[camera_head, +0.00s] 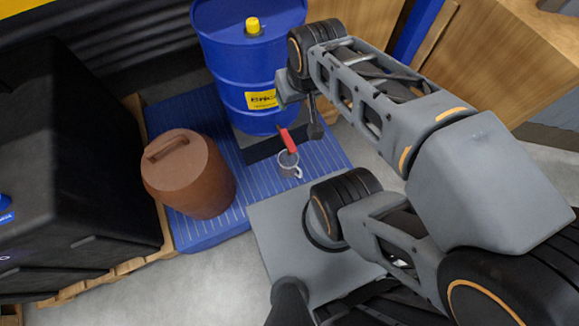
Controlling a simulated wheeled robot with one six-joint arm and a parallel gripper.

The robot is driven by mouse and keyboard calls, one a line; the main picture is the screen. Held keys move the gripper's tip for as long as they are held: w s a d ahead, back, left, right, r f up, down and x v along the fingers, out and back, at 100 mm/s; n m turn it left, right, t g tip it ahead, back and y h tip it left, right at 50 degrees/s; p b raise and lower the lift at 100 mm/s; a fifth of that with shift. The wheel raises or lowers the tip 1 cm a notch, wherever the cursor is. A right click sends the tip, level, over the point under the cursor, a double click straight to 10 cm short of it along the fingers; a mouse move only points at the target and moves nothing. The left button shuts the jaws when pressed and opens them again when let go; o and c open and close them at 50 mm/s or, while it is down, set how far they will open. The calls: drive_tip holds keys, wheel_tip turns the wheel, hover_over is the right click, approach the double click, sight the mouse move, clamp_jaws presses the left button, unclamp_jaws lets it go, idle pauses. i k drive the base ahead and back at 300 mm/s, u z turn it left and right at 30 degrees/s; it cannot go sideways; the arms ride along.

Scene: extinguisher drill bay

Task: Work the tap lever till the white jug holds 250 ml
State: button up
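A blue drum (232,75) with a yellow label stands at the back centre. A red tap lever (288,140) shows low at its front right. The small white jug (289,164) stands upright under the lever, with its handle to the right. The jug is tiny here, so I cannot read its level or any scale, nor tell whether water is running. My gripper (315,128) hangs beside the drum, just right of and above the red lever. It appears apart from the lever, though contact is hard to judge. Its fingers are small and seen edge-on, so their opening is unclear.
A brown lidded container (187,175) stands left of the jug on the blue ribbed platform (260,183). A large black tank (75,150) fills the left side. Wooden crates (500,45) stand at the back right. Grey floor (215,275) is clear in front of the platform.

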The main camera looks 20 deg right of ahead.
sight(285, 135)
drive_tip(key=z, duration=0.15)
drive_tip(key=k, duration=2.35)
drive_tip(key=u, duration=0.1)
drive_tip(key=i, duration=0.5)
drive_tip(key=u, duration=0.05)
